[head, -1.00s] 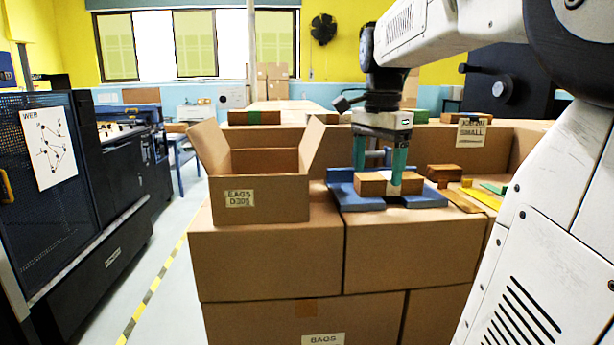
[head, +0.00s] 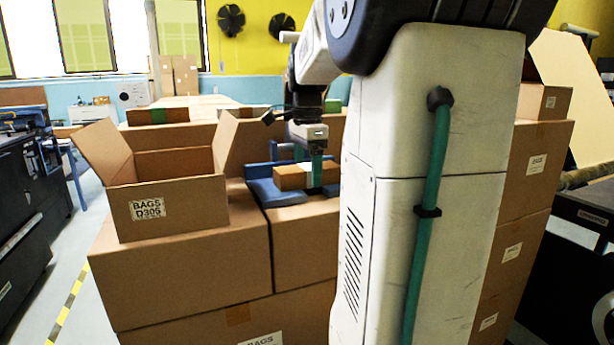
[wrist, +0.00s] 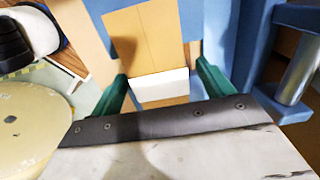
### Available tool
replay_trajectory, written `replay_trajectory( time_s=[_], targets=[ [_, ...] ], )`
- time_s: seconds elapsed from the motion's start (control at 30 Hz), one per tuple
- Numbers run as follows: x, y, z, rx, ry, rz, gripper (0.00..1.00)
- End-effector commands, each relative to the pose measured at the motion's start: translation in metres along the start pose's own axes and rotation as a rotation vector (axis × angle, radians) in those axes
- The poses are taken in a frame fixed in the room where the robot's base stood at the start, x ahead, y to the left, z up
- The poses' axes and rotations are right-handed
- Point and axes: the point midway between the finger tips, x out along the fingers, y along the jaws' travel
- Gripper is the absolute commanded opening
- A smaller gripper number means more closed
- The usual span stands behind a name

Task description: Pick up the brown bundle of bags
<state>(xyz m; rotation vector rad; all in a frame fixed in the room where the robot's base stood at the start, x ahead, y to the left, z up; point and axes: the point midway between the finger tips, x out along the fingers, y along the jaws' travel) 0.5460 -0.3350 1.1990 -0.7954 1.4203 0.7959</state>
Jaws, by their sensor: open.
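The brown bundle of bags (head: 292,177) lies on a blue tray (head: 268,193) on top of the large cartons. In the wrist view the bundle (wrist: 150,42) has a white paper band (wrist: 159,85) around it. My gripper (head: 316,187) is over the bundle, pointing down. In the wrist view its two green fingers (wrist: 160,92) are apart, one on each side of the bundle at the band. I cannot tell whether either finger touches it. In the head view my arm hides the right part of the tray.
An open carton labelled BAGS D305 (head: 180,203) stands left of the tray, its flaps raised. Stacked cartons (head: 508,222) stand at the right. The floor aisle is at the left.

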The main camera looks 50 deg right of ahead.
Motion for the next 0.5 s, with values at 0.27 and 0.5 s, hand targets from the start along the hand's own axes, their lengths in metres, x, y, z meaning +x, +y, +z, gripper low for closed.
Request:
replay_trajectory(
  time_s=[0.27,0.5],
  targets=[
    [0.0000,0.0000,-0.0007,0.001,0.000,0.000,0.52],
    [-0.0003,-0.0001,-0.0007,0.001,0.000,-0.001,0.28]
  ],
)
